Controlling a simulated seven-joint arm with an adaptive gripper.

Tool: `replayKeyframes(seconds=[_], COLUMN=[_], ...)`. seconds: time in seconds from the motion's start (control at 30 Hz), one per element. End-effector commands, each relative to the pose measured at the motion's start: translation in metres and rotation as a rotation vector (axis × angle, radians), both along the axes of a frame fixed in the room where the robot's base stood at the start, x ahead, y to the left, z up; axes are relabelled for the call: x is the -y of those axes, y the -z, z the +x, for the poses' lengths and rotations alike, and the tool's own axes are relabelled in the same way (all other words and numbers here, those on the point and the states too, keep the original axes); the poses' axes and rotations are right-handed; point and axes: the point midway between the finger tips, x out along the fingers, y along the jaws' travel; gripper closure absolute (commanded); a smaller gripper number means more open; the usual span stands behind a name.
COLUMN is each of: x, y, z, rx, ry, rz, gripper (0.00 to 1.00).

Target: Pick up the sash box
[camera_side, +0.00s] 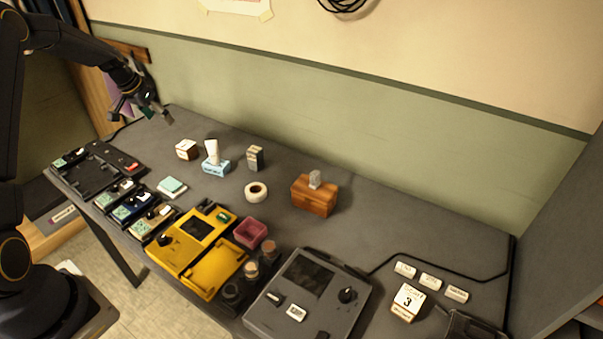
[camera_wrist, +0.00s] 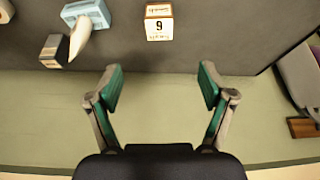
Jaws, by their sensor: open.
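No label reading sash box is legible, so I cannot tell for certain which thing it is. A small dark box with a pale band (camera_side: 255,157) stands upright near the wall; it seems to show in the wrist view (camera_wrist: 53,51) at the upper left. Beside it is a light blue box (camera_side: 216,167) with a white tissue sticking up, also in the wrist view (camera_wrist: 86,12). My gripper (camera_side: 143,112) is open and empty, raised above the table's far left end. In the wrist view its fingers (camera_wrist: 160,86) are wide apart with nothing between them.
A calendar block (camera_side: 186,149) stands left of the blue box. A white tape roll (camera_side: 256,191) and a wooden tissue box (camera_side: 315,194) lie to the right. Yellow (camera_side: 193,243) and grey (camera_side: 306,295) devices fill the front edge. The green wall (camera_side: 330,120) bounds the back.

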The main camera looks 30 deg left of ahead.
Motion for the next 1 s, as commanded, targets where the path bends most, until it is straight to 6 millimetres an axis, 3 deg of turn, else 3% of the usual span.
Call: replayKeyframes(seconds=[0.4,0.67,1.0], x=[-0.003,-0.005,-0.006], y=[0.083,0.104,0.145], z=[0.034,0.044,0.065], rx=[-0.001,0.0,0.0], ry=[0.0,0.001,0.0], rz=[0.0,0.001,0.002], gripper=[0.19,0.19,0.19])
